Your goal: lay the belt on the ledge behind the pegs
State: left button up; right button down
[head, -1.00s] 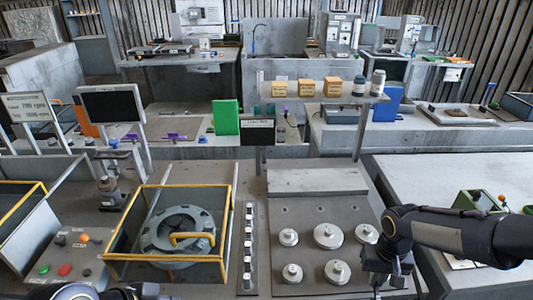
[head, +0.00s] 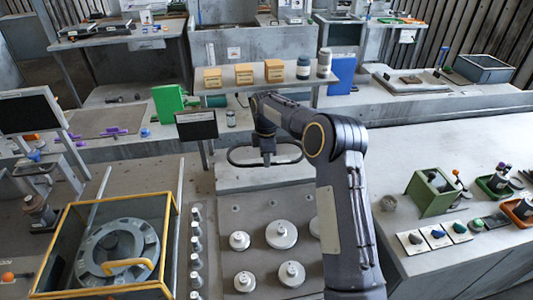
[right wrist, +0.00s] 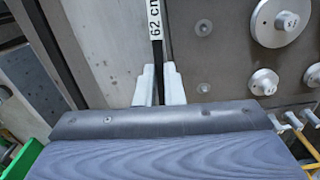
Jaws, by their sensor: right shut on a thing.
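The belt (head: 241,164) is a thin black loop held flat above the light grey ledge (head: 238,180) at the back of the pulley board. My right gripper (head: 267,158) is shut on it near its middle. In the right wrist view the belt (right wrist: 156,50) runs between the gripper's pale fingers (right wrist: 157,88) and carries a white "62 cm" label. The pegs are several round stepped pale metal pieces (head: 281,234) on the board, nearer to me than the ledge. Whether the belt touches the ledge is unclear. My left gripper is out of view.
A shelf (head: 240,88) with yellow boxes and jars stands beyond the ledge, with a small dark screen (head: 196,125) at left. A strip of small posts (head: 195,243) and a yellow-framed housing (head: 112,250) lie left. My right arm covers the board's right side.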

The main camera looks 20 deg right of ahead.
jog(key=n+b, duration=0.1)
jog(key=b, duration=0.3)
send_over(268, 180)
notch_tip(268, 180, down, 4)
jog(key=shift+a+f, duration=0.15)
jog(key=shift+f, duration=0.7)
jog(key=shift+s+f, duration=0.1)
jog(key=shift+f, duration=0.05)
jog(key=shift+f, duration=0.15)
dwell(0.6)
jog(key=shift+f, duration=0.35)
jog(key=shift+f+b, duration=0.3)
jog(key=shift+f, duration=0.15)
dwell(0.5)
